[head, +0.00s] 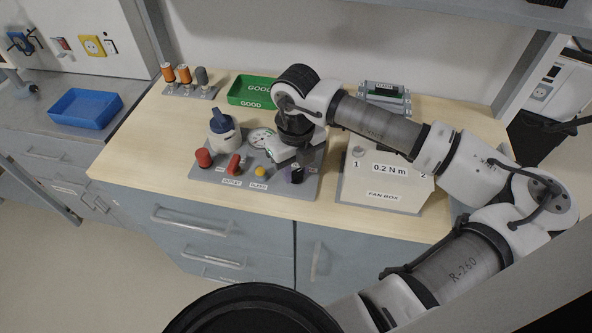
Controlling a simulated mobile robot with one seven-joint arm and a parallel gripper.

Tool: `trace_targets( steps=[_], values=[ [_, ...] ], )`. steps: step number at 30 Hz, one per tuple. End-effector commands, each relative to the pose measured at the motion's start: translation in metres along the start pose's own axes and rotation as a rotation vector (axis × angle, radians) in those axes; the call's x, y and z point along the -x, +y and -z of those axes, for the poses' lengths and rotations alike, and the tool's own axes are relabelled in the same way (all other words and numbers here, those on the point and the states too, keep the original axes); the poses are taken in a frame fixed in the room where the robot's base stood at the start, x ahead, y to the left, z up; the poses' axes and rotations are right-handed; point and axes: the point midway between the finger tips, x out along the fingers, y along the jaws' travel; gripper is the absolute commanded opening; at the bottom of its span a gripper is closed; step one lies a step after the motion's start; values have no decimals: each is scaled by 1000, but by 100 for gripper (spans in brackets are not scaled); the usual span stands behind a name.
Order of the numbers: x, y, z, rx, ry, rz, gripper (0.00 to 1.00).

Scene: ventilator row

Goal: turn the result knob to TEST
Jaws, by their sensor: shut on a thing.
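A grey panel (212,186) lies on the wooden bench with several controls on it. A small dark knob (295,175) stands at its front right corner; I take it for the result knob. My gripper (304,164) reaches down from above onto this knob and is shut on it. The fingers and wrist cover part of the knob. Its pointer and any TEST mark are too small or hidden to read.
On the panel are a red knob (204,158), a red lever (234,164), a yellow button (260,172), a gauge (262,138) and a blue-topped white vessel (222,126). A green tray (240,95) lies behind.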

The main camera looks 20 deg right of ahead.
Motion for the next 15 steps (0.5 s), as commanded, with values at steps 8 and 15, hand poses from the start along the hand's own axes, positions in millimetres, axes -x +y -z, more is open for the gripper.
trace_targets(
  steps=[8,15],
  values=[
    [-9,0,-1,209,-4,5,8],
    [-7,0,-1,425,-3,3,8]
  ],
)
